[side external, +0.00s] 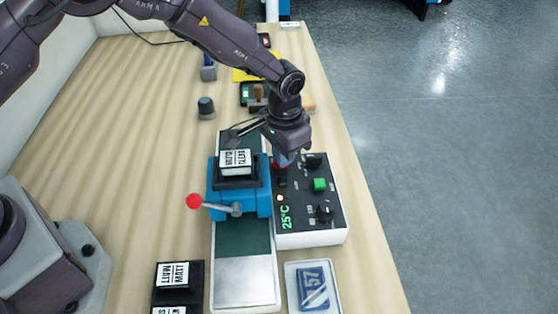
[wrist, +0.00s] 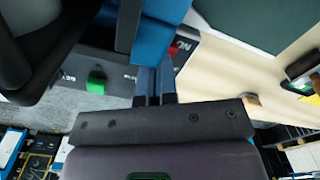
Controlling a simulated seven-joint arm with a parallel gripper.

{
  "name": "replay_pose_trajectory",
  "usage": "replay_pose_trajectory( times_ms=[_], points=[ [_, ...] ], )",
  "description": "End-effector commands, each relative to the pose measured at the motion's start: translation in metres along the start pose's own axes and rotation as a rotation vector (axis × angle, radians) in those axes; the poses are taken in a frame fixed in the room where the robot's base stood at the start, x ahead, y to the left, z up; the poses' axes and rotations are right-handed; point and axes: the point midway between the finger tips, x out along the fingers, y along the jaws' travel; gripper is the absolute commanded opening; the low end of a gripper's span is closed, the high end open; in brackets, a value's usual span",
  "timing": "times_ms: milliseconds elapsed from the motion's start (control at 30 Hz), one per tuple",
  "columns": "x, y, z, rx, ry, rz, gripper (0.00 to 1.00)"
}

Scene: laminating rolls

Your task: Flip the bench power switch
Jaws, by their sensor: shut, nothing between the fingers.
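A control box (side external: 311,239) with a black top panel stands right of the blue laminating roller. Its panel carries a green switch (side external: 319,185), black knobs and a lit 25°C display. The green switch also shows in the wrist view (wrist: 96,82). A red part (wrist: 183,50) with partly hidden white lettering shows beside my fingers there. I cannot tell which control is the bench power switch. My gripper (side external: 283,160) points down over the far left part of the box, its fingers together and empty. The fingertips hide part of the panel; contact is unclear.
The blue roller unit (side external: 222,204) with a red-knobbed lever (side external: 194,201) stands left of the box, a labelled block (side external: 236,161) on top. A tray with a blue 57 card (side external: 313,288) lies in front. The bench's left side is mostly clear.

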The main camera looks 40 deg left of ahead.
Motion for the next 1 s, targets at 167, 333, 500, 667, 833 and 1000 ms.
replay_pose_trajectory(
  times_ms=[167,333,500,667,833,1000],
  points=[
    [-0.013,0.0,0.0,0.0,0.002,0.0,0.0],
    [-0.027,0.0,0.0,0.0,0.002,0.0,0.0],
    [-0.041,0.0,0.0,0.0,0.002,0.0,0.0],
    [-0.054,0.0,0.0,0.0,0.001,0.0,0.0],
    [-0.065,0.0,0.0,0.0,0.001,0.0,0.0],
    [-0.069,0.0,0.0,0.0,0.0,0.0,0.0]
  ],
)
